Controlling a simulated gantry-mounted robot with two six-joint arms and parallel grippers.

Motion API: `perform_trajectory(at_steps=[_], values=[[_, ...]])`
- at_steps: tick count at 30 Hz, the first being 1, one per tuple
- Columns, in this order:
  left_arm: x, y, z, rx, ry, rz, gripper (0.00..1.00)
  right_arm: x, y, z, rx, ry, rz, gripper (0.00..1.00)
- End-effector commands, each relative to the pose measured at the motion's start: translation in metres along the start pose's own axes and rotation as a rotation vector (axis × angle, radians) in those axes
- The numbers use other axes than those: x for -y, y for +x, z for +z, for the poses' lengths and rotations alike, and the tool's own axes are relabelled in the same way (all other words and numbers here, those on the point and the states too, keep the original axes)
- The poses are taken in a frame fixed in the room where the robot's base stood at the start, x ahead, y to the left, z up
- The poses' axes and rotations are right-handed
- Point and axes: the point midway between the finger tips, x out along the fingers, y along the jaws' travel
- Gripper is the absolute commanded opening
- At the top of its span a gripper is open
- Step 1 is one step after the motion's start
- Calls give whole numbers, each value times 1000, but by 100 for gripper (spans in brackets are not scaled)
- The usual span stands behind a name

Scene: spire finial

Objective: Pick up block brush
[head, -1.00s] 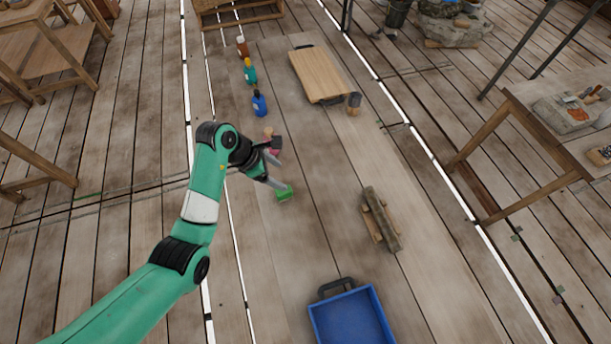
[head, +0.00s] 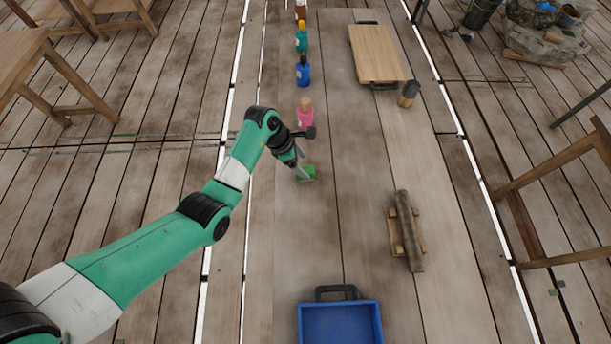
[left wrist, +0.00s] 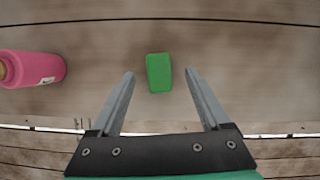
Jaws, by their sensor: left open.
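The block brush shows as a small green block (head: 307,173) on the wooden plank surface in the head view. In the left wrist view the green block (left wrist: 159,72) lies between and slightly beyond the two fingertips. My left gripper (head: 299,167) is open and empty, close to the block in the head view; its two grey fingers (left wrist: 160,73) stand apart on either side in the wrist view. I cannot tell the exact height of the fingers above the surface. My right gripper is not in view.
A pink bottle (head: 305,113) stands close beside the gripper, with blue (head: 303,72) and teal (head: 301,40) bottles behind. A blue tray (head: 340,322) is at the front. A log on a stand (head: 407,232) and a wooden board (head: 377,54) lie right. The middle planks are clear.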

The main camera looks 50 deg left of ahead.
Motion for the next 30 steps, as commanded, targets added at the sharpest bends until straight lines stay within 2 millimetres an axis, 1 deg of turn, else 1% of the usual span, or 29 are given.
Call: perform_trajectory(at_steps=[1, 4, 6, 8, 12, 15, 23, 24, 26, 30], values=[[0, 4, 0, 0, 1, 0, 80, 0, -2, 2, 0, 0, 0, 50], [0, 5, 0, 0, 1, 1, 80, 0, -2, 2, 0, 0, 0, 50], [0, 9, -2, 0, 0, 0, 80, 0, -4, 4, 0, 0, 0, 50], [-1, 18, -6, -1, 0, 0, 80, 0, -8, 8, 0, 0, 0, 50], [-2, 44, -15, -1, 0, -1, 80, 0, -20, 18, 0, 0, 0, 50], [-2, 55, -14, -1, 1, 0, 80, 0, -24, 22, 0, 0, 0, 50], [-2, 56, -12, 0, 1, 1, 80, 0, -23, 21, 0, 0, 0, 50], [-2, 56, -12, 0, 1, 1, 73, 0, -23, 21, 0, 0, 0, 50], [-2, 56, -12, 0, 1, 1, 62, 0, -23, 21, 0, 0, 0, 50], [-2, 56, -12, 0, 0, 1, 37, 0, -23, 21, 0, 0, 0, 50]])
